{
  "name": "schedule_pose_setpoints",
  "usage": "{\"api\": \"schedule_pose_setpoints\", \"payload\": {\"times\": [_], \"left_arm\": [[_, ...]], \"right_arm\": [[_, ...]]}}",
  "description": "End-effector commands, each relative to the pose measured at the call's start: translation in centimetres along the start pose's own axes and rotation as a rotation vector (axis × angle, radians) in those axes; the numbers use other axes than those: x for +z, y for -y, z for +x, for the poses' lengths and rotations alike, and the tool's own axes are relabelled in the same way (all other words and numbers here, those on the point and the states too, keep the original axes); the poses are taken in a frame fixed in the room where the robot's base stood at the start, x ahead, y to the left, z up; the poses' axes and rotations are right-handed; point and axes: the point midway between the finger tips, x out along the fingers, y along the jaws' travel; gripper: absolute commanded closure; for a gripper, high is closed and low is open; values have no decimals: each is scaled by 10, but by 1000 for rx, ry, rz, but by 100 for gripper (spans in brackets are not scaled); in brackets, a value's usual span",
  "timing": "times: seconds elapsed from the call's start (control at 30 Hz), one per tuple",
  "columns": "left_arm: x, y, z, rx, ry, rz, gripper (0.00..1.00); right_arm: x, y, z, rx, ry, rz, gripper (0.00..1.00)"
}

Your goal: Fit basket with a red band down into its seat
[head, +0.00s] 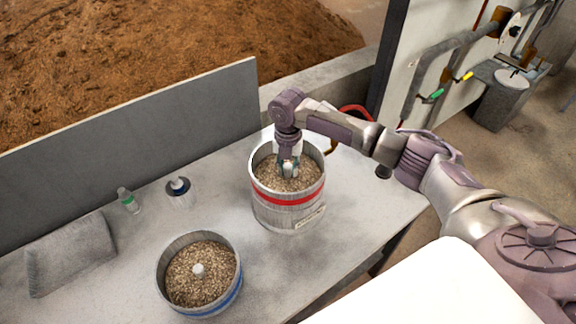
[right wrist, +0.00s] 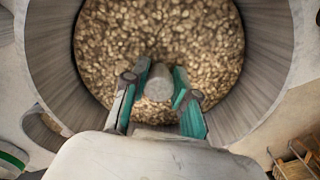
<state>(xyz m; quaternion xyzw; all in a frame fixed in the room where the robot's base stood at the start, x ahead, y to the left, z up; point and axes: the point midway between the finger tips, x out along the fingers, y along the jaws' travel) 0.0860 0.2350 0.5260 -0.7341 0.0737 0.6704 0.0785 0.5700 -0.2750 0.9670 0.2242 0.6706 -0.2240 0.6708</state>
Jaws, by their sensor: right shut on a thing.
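The basket with a red band (head: 287,201) is a round wooden vessel full of grain, upright over the middle of the grey table. A pale label sits low on its side. My right gripper (head: 289,168) reaches down inside its rim and is shut on the basket's pale central knob (right wrist: 158,82). In the right wrist view the two teal-padded fingers (right wrist: 158,98) flank the knob, with grain and the wooden wall (right wrist: 265,90) around it. The seat cannot be made out; the basket hides what is beneath it. I cannot tell whether its bottom touches the table. My left gripper is out of view.
A grain-filled basket with a blue band (head: 232,292) stands at the front left on the table (head: 330,255). A low panel (head: 150,150) edges the back.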

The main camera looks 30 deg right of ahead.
Motion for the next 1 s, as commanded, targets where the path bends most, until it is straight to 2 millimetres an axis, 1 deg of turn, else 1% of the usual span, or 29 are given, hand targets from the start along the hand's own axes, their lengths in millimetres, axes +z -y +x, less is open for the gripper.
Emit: {"api": "schedule_pose_setpoints", "payload": {"times": [0.03, 0.07, 0.2, 0.43, 0.47, 0.57, 0.63, 0.77, 1.0], "left_arm": [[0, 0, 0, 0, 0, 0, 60], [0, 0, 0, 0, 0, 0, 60], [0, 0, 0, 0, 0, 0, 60], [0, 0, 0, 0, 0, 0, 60], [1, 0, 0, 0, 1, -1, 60], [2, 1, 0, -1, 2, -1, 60], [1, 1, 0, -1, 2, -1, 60], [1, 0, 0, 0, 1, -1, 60], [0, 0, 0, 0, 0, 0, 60]], "right_arm": [[1, -1, -2, 4, 3, 0, 100], [1, -1, -2, 4, 3, 0, 68], [1, 0, -2, 2, 2, 0, 44], [0, 0, -1, 0, 1, 1, 44], [-1, 1, 2, -4, -2, 1, 44], [0, 1, -2, -2, -1, 1, 44], [0, 1, -8, -2, 0, 1, 44], [1, 0, -31, 1, 3, 2, 44], [1, 0, -84, 3, 3, 1, 44]]}}
